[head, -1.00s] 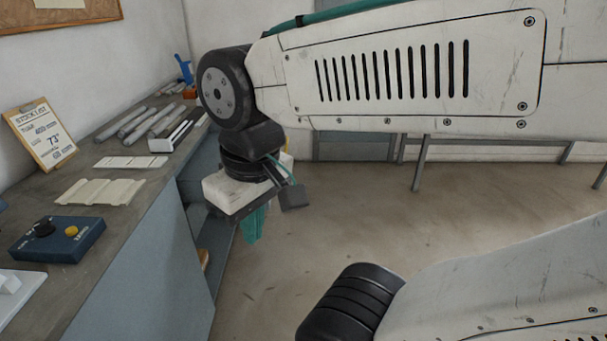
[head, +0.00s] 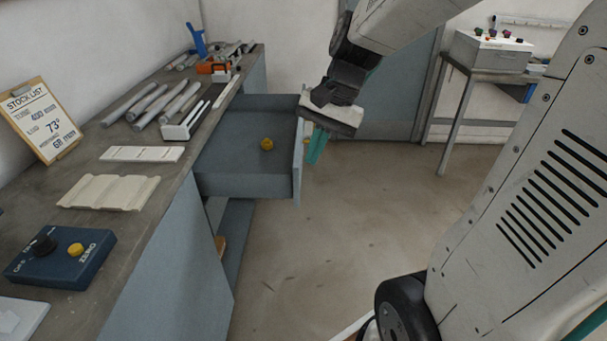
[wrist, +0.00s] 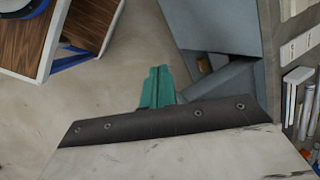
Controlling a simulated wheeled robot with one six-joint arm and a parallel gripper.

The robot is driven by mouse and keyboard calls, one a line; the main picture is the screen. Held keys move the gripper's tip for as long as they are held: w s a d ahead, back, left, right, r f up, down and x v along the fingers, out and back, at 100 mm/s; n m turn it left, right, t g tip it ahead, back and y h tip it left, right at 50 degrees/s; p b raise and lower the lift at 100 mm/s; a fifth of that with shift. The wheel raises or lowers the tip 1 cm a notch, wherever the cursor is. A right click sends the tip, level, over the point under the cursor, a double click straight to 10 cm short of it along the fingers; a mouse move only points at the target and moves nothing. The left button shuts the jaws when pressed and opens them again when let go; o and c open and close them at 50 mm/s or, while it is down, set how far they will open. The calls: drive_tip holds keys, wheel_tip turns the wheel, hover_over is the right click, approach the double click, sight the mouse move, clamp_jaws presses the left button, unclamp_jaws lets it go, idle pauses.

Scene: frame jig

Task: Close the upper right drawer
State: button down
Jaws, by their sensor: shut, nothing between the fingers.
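The blue-grey drawer (head: 245,184) is pulled well out from the bench's right side in the head view. Its front panel (head: 298,160) faces right, and a small yellow round thing (head: 267,144) shows inside. The shut fingers also show in the wrist view (wrist: 157,84).
The bench top (head: 140,225) holds a clipboard (head: 38,120), metal bars, pale plates and a blue control box (head: 60,258). An open bay lies below the drawer. Floor to the right is clear. A side table (head: 490,76) stands at the back right.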

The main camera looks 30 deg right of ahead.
drive_tip(key=w+d+f+m+t+y, duration=0.2)
drive_tip(key=w+d+f+m, duration=0.55)
drive_tip(key=d+f, duration=0.3)
drive_tip(key=w+d+f+m+t+y, duration=0.1)
drive_tip(key=w+d+f+m+t, duration=0.1)
drive_tip(key=w+d+f+m, duration=0.75)
drive_tip(key=w+a+f+n, duration=0.1)
drive_tip(key=w+a+f, duration=0.2)
drive_tip(key=a+f, duration=0.3)
drive_tip(key=shift+w+a+n, duration=0.2)
drive_tip(key=shift+a+n, duration=0.1)
drive_tip(key=shift+a, duration=0.55)
